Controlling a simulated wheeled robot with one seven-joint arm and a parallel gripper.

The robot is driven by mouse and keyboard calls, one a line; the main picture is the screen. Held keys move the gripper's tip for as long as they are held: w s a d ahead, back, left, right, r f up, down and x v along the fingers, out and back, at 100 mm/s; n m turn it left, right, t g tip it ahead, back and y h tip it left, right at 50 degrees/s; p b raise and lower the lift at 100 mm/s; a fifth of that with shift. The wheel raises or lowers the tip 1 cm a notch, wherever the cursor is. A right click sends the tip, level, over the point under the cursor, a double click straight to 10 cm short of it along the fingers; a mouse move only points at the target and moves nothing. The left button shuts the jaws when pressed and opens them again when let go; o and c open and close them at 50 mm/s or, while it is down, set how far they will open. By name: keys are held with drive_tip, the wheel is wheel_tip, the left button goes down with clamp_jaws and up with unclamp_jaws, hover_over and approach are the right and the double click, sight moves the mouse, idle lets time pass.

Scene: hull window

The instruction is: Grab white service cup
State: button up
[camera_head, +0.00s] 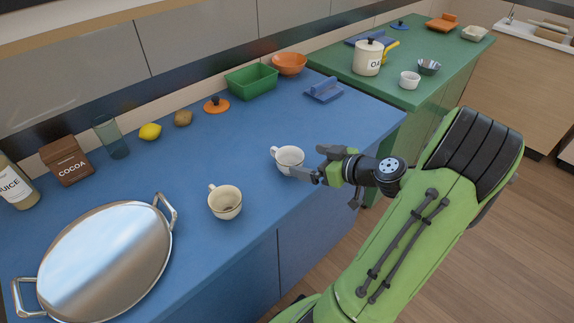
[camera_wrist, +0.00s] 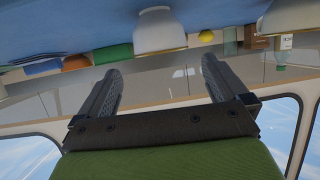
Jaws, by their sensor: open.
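The white service cup (camera_head: 287,159) stands upright on the blue counter (camera_head: 255,135), its handle toward the left. My gripper (camera_head: 314,163) is open just to the right of this cup, with its fingers pointing at it. In the wrist view, which looks upside down, the white cup (camera_wrist: 160,32) shows beyond the two spread fingertips of my gripper (camera_wrist: 162,70), with nothing between them. Whether a finger touches the cup cannot be told. A second, cream cup (camera_head: 225,203) stands nearer the front, left of the white one.
A large silver tray (camera_head: 105,262) lies at the left. A cocoa box (camera_head: 66,160), glass (camera_head: 111,138), lemon (camera_head: 150,132), orange lid (camera_head: 216,105), green bin (camera_head: 251,82) and orange bowl (camera_head: 289,63) line the back. The counter behind the white cup is clear.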

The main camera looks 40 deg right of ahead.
sight(281, 154)
drive_tip(key=b+x, duration=0.1)
drive_tip(key=x, duration=0.8)
drive_tip(key=shift+w+f, duration=0.1)
drive_tip(key=c, duration=1.2)
